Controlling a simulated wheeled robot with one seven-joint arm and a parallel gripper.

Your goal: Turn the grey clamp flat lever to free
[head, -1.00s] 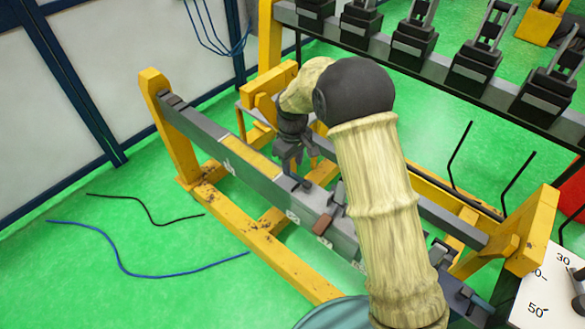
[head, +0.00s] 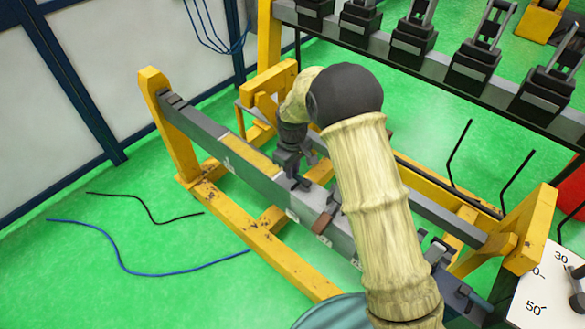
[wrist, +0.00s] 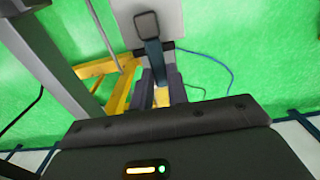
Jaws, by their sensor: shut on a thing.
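The grey clamp flat lever (wrist: 152,48) shows in the wrist view as a dark grey bar with a rounded end. It lies against a light grey plate (wrist: 178,18). My gripper (wrist: 160,88) is shut on the lever, its two dark fingers on either side of the bar. In the head view my gripper (head: 297,182) points down at the top of the long grey beam (head: 262,186). The lever is mostly hidden there by my fingers, and its exact angle cannot be told.
A brown-red block (head: 323,222) sits on the beam just right of my gripper. A yellow frame (head: 165,125) carries the beam. A black rack (head: 385,62) with several clamps stands behind. Blue and black cables (head: 120,255) lie on the open green floor at left.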

